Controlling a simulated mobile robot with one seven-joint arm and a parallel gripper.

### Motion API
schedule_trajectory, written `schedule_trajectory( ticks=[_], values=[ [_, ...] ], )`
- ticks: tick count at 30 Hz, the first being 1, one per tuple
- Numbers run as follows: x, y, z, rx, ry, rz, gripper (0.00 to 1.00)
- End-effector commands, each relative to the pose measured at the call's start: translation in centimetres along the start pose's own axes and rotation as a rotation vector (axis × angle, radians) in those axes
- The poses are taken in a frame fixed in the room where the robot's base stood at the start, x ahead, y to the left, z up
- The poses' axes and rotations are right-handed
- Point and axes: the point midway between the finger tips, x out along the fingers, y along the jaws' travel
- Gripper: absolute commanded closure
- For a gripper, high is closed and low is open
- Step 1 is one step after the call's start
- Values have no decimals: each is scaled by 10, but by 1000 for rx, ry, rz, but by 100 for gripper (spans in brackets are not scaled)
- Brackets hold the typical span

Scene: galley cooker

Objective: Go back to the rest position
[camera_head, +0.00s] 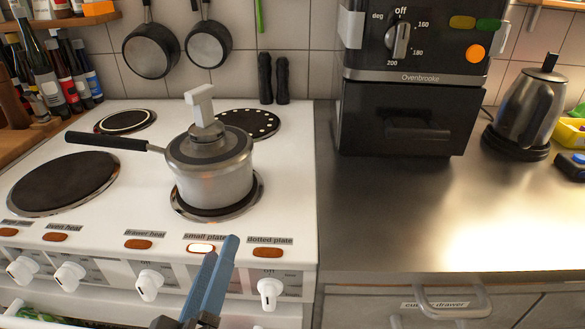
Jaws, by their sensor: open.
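My gripper (217,252) reaches up from the bottom edge, with its two blue fingers in front of the cooker's control panel. The fingers are open with nothing seen between them, and they overlap each other in this view. They stand before the small plate's label and hide the place below it where a knob would sit. The small plate's lamp (200,248) glows bright, while the other lamps look dull orange. A lidded steel saucepan (212,180) stands upright on the small plate, its black handle pointing left.
The white cooker (100,222) has several knobs along its front, such as the dotted plate's knob (268,292). To the right, the steel counter (400,215) has a clear front. A black oven (405,115) and a kettle (530,105) stand behind. A drawer handle (453,303) juts out below.

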Motion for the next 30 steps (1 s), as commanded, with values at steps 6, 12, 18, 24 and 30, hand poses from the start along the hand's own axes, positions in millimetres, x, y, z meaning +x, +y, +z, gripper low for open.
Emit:
schedule_trajectory(
  ticks=[6,12,18,24,30],
  values=[
    [54,130,-56,456,185,131,44],
    [50,242,-102,728,439,200,44],
    [16,328,-139,873,693,230,44],
    [15,370,-173,893,726,218,44],
    [20,409,-206,893,725,217,44]
  ],
)
